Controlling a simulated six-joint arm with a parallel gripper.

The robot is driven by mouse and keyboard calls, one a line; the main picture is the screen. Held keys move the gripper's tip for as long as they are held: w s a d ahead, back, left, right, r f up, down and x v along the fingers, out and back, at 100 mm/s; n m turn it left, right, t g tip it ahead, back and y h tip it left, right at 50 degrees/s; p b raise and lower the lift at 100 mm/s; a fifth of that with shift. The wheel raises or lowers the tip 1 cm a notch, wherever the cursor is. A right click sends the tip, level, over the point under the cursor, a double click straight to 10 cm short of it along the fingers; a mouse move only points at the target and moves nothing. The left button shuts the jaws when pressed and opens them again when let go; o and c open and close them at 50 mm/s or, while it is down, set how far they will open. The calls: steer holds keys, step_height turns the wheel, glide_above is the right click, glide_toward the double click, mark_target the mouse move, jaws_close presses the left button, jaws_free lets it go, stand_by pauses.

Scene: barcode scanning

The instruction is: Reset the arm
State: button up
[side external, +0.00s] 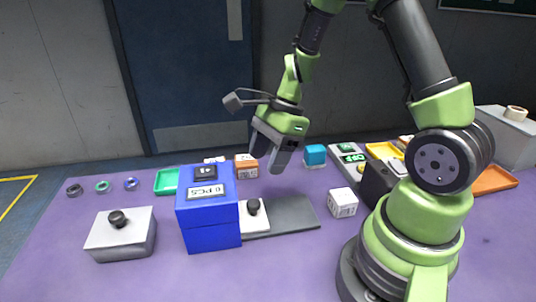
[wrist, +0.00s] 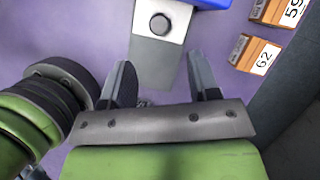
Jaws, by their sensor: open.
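My arm is green and dark grey and stands at the right of the side external view. My gripper (side external: 270,150) hangs above the table, over the area behind the grey mat. In the wrist view my gripper (wrist: 160,80) has its two fingers spread apart with nothing between them. Beyond the fingers lie the grey mat (wrist: 155,62) and a white block with a black knob (wrist: 176,14).
A blue box (side external: 210,225) marked "0 PCS" stands left of the mat (side external: 290,215). A grey knobbed block (side external: 122,238), an orange box (side external: 246,165), a teal cube (side external: 315,155) and a white cube (side external: 342,203) stand on the purple table (side external: 60,255). Small rings (side external: 102,187) lie at left.

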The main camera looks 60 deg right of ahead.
steer(key=s+a+r+n+t+h, duration=0.1)
steer(key=s+a+r+n+t, duration=0.1)
steer(key=s+r+n, duration=0.4)
steer(key=s+a+r+n+t+h, duration=0.1)
steer(key=s+a+r+n+t, duration=0.2)
steer(key=r+n, duration=0.9)
steer(key=s+a, duration=0.1)
steer(key=s, duration=0.2)
steer(key=shift+s+a+n, duration=0.15)
steer(key=shift+s+n, duration=0.15)
steer(key=shift+s, duration=0.05)
